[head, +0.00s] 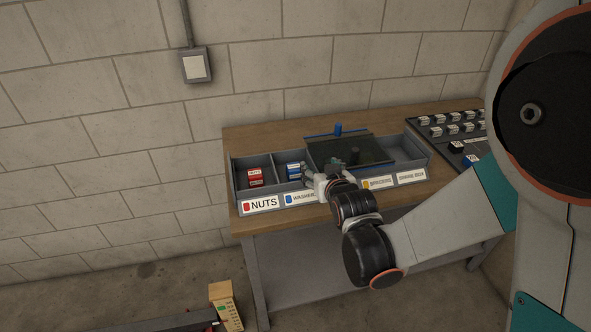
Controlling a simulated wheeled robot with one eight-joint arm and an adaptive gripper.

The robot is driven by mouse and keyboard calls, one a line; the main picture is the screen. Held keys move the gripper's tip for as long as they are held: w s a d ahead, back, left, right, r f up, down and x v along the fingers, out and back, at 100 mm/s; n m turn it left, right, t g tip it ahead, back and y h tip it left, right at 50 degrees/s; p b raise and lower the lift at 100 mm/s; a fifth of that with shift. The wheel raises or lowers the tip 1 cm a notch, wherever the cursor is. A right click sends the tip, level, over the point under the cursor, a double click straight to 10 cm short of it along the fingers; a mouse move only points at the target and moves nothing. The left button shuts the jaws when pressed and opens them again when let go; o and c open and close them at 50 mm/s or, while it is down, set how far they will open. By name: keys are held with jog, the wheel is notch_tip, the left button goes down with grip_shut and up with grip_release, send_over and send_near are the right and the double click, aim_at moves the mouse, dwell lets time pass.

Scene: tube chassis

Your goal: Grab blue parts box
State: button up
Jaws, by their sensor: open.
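A small blue parts box (294,171) with a white label sits in the second compartment from the left of a grey divided tray (233,182) on the wooden bench. My gripper (308,173) is open and reaches over the tray's front edge, just right of the blue box. Its fingertips are small in this view; whether they touch the box I cannot tell. A red box (255,177) sits in the leftmost compartment, behind the NUTS label (262,204). The WASHERS label (301,198) is partly covered by my gripper.
The right compartment (402,148) looks empty. A dark control panel (450,128) stands at the bench's right. A yellowish box (226,305) is low at the front left.

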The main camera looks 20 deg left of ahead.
jog(key=s+a+f, duration=0.2)
jog(key=a, duration=0.2)
jog(key=y+b, duration=0.1)
jog(key=b, duration=0.2)
send_near(293, 163)
jog(key=shift+n, duration=0.3)
jog(key=x, duration=0.8)
jog(key=shift+a, duration=0.1)
jog(key=shift+c, duration=0.6)
jog(key=c, duration=1.1)
